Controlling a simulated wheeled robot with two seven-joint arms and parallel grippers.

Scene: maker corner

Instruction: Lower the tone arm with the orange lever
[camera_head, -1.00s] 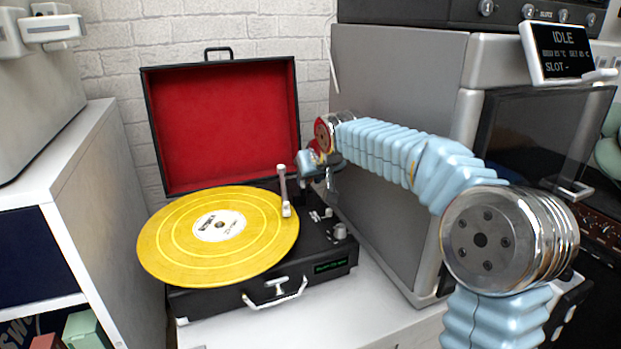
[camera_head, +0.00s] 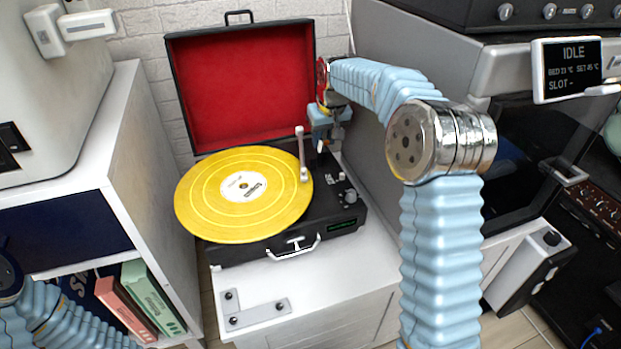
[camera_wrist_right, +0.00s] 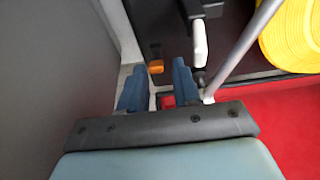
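The record player (camera_head: 350,215) stands open with a yellow record (camera_head: 215,210) on it. Its pale tone arm (camera_head: 302,155) is at the record's right edge; I cannot tell whether its needle touches. The small orange lever (camera_wrist_right: 156,67) shows in the right wrist view, just beyond and between my fingertips, with no clear contact. My right gripper (camera_wrist_right: 158,75) is open, its two blue fingers apart. My left gripper is outside the view.
The red-lined lid (camera_head: 240,90) stands up behind the record. A grey machine (camera_head: 375,60) rises close to the right of my right gripper. A white shelf (camera_head: 115,150) stands left. The white tabletop (camera_head: 350,265) in front is mostly clear, with a grey bracket (camera_head: 262,313).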

